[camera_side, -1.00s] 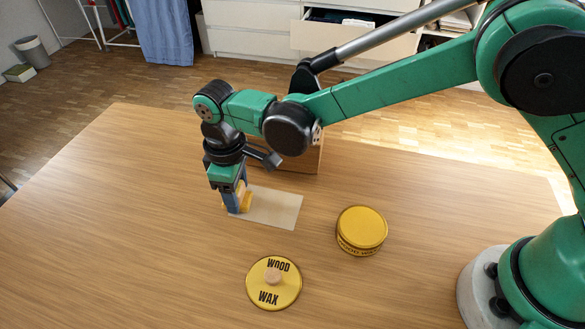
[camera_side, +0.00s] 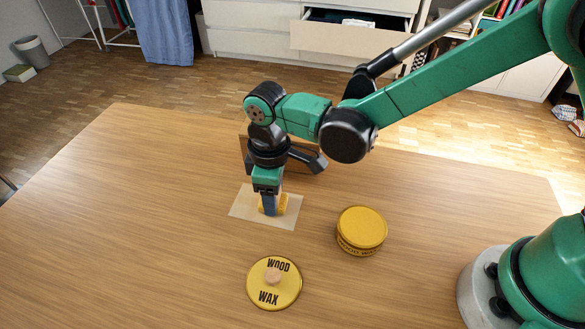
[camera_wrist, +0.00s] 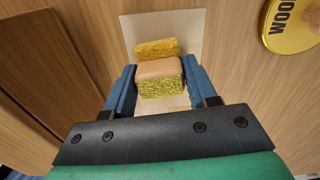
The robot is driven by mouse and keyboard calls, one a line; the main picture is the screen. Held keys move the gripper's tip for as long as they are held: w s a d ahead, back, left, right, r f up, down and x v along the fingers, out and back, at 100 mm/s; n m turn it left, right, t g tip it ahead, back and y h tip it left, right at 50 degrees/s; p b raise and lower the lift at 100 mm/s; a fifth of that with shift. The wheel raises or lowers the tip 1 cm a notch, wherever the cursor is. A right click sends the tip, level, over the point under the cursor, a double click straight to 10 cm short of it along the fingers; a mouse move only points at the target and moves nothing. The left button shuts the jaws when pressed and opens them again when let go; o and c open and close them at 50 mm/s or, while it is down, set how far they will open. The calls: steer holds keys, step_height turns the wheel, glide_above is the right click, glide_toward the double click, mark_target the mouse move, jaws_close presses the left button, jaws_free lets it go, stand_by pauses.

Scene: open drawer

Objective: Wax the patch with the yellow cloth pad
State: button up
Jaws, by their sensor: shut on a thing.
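The yellow cloth pad (camera_side: 282,204) is held between the blue fingers of my gripper (camera_side: 268,207), low at the patch. In the wrist view the pad (camera_wrist: 158,48) has a tan block as its grip, and my gripper (camera_wrist: 158,85) is shut on this from both sides. The pale rectangular patch (camera_side: 243,207) lies on the wooden table, and it also shows in the wrist view (camera_wrist: 190,25). The pad is over the patch's middle to right part and looks to be touching it; the underside is hidden.
A round yellow tin (camera_side: 361,230) stands right of the patch. A yellow "WOOD WAX" lid (camera_side: 273,284) with a knob lies in front of it, and shows in the wrist view (camera_wrist: 292,25). A brown wooden box (camera_side: 300,160) stands behind my gripper. The table's left side is clear.

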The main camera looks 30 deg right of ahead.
mark_target(236, 196)
steer(key=shift+s+d, duration=1.65)
steer(key=shift+w+a, duration=4.1)
step_height(236, 196, up, 8)
